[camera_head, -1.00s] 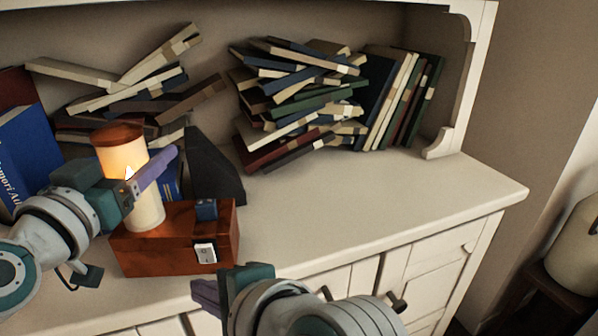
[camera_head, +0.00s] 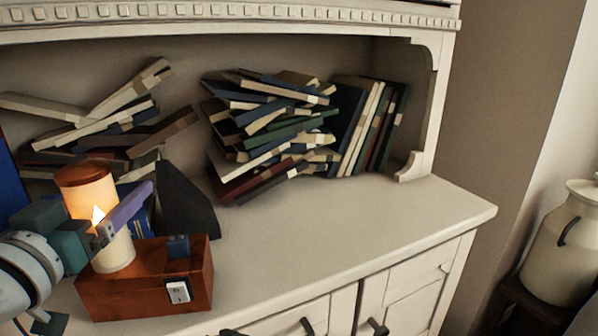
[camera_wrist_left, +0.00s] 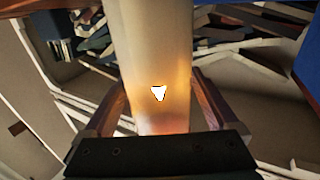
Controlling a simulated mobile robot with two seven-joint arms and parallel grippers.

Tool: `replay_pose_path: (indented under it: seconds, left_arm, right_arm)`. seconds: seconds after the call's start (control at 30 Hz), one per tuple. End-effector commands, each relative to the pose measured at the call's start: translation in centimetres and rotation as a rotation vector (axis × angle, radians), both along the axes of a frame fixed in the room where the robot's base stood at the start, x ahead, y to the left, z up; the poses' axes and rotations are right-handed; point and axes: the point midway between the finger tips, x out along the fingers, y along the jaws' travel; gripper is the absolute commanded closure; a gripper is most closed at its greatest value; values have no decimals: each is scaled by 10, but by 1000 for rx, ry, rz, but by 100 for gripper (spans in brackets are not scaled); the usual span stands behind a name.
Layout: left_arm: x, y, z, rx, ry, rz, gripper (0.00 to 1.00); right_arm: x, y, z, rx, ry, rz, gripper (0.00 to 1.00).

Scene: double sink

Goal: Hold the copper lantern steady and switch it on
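The copper lantern (camera_head: 130,296) stands on the white cabinet top at the left, with a reddish-brown box base and a pale cylinder under a copper cap. A flame glows in the cylinder, so the lantern is lit. A white switch (camera_head: 178,292) is on the front of the base. My left gripper (camera_head: 125,208) has its fingers around the cylinder, one purple finger across its front and the other hidden. In the left wrist view the glowing cylinder (camera_wrist_left: 160,50) stands between both fingers, which appear closed against it. My right gripper is not in view.
A dark wedge-shaped object (camera_head: 186,205) stands just behind the lantern. Several piled books (camera_head: 270,130) and upright books (camera_head: 365,125) fill the shelf behind. The cabinet top (camera_head: 350,225) is clear to the right. A cream milk can (camera_head: 562,240) stands at far right.

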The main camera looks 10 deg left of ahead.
Motion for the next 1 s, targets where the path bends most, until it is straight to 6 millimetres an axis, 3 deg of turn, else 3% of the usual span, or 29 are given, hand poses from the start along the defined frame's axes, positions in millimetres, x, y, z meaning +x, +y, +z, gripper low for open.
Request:
replay_pose_path:
  seconds: [0.27,0.43,0.8,1.0]
  left_arm:
    - [0,0,0,0,0,0,0]
    - [-11,-1,-1,-1,2,-1,0]
    - [-82,-6,-1,1,4,-1,0]
    - [-110,-7,-1,0,3,0,0]
  right_arm:
    - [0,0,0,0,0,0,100]
    - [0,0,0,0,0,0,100]
    - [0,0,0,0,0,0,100]
    - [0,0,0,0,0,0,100]
